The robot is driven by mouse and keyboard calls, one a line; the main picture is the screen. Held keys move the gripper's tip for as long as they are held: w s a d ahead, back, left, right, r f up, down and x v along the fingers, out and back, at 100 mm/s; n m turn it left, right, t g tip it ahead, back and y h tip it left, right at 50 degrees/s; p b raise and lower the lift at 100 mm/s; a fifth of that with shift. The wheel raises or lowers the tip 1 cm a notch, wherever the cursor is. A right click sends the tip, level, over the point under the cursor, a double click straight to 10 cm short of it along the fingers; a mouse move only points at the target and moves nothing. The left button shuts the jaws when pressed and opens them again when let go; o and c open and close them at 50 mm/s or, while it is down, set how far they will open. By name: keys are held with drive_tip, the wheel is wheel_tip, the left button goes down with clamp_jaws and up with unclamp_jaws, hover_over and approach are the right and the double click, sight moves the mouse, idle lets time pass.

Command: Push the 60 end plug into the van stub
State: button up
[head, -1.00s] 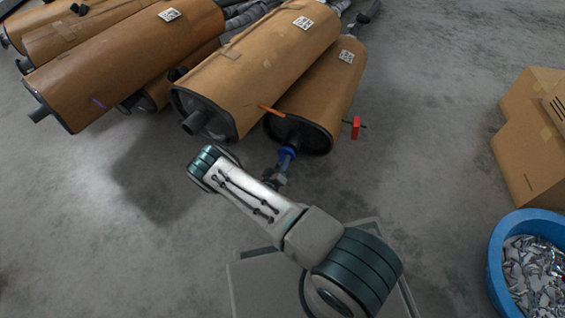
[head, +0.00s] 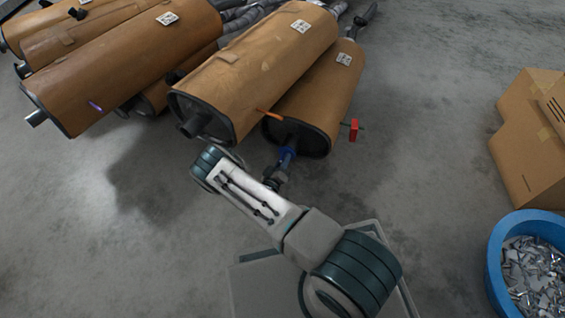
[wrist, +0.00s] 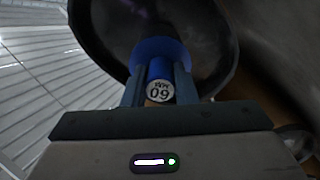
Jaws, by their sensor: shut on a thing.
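The 60 end plug (wrist: 160,70) is blue, with a round white label that reads 60 upside down in the wrist view. My gripper (wrist: 159,80) is shut on its narrow body, one finger on each side. The plug's wider blue collar faces the dark end plate (wrist: 205,45) of the right-hand front muffler. In the head view the plug (head: 287,156) lines up with the dark van stub (head: 291,139) on that brown-wrapped muffler (head: 318,95). The collar hides the stub's mouth in the wrist view, so I cannot tell how deep the plug sits.
A larger wrapped muffler (head: 255,70) lies close on the left, with an orange piece (head: 269,114) near its end. A red tag (head: 354,130) sticks out at right. A blue tub of metal scrap (head: 495,262) and cardboard boxes (head: 525,150) stand right. Floor between is clear.

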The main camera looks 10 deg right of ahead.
drive_tip(key=shift+w+d, duration=0.25)
drive_tip(key=shift+w, duration=0.05)
drive_tip(key=o, duration=1.1)
drive_tip(key=shift+c, duration=0.2)
drive_tip(key=shift+a, duration=0.1)
drive_tip(key=p+v, duration=0.4)
drive_tip(key=v, duration=0.9)
drive_tip(key=shift+s+a, duration=0.25)
drive_tip(key=shift+s, duration=0.1)
